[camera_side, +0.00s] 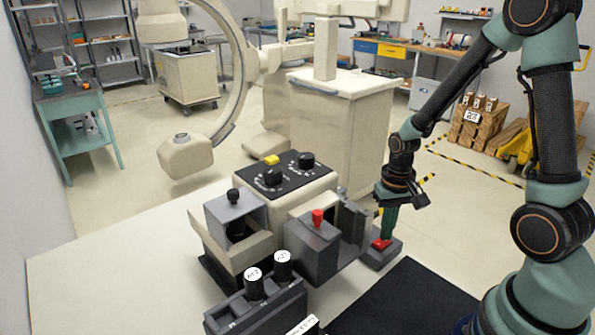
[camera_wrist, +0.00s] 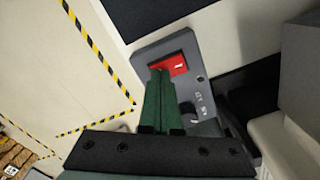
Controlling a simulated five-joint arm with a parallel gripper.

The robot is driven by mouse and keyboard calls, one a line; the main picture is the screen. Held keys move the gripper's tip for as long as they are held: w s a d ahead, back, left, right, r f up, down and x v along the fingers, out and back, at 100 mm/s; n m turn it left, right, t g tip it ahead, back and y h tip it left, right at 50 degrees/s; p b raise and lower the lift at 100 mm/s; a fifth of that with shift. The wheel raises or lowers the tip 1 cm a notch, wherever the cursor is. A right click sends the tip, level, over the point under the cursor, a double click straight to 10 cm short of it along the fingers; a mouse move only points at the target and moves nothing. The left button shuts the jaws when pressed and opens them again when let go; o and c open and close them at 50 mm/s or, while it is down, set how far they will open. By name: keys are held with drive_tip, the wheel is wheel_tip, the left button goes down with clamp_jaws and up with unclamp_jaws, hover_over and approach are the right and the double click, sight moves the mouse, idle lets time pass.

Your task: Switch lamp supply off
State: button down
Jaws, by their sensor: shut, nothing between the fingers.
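A red rocker switch (camera_side: 380,244) sits on a small grey box (camera_side: 386,258) at the right edge of the pale work table. In the wrist view the red rocker (camera_wrist: 181,62) shows a white mark on its right part, and its grey plate (camera_wrist: 199,97) carries small lettering that I cannot read. My gripper (camera_side: 388,236) points down with its green fingers closed and empty. In the wrist view the tips of my gripper (camera_wrist: 158,74) are over the left part of the rocker and hide some of it. They look in contact or very close; I cannot tell which.
Left of the switch box stands a console with black knobs (camera_side: 272,178), a yellow button (camera_side: 271,160) and a red-topped grey housing (camera_side: 318,218). A dark holder with capped cylinders (camera_side: 254,284) is in front. A black mat (camera_side: 408,300) lies clear at front right.

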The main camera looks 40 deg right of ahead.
wheel_tip(320, 180, up, 7)
idle(0.8)
drive_tip(key=s+a+r+n+t, duration=0.2)
drive_tip(key=a+r+n+t, duration=0.3)
drive_tip(key=a+r, duration=0.4)
wheel_tip(320, 180, up, 5)
drive_tip(key=shift+f+n+t, duration=0.1)
drive_tip(key=shift+n+t, duration=0.2)
drive_tip(key=shift+n, duration=0.2)
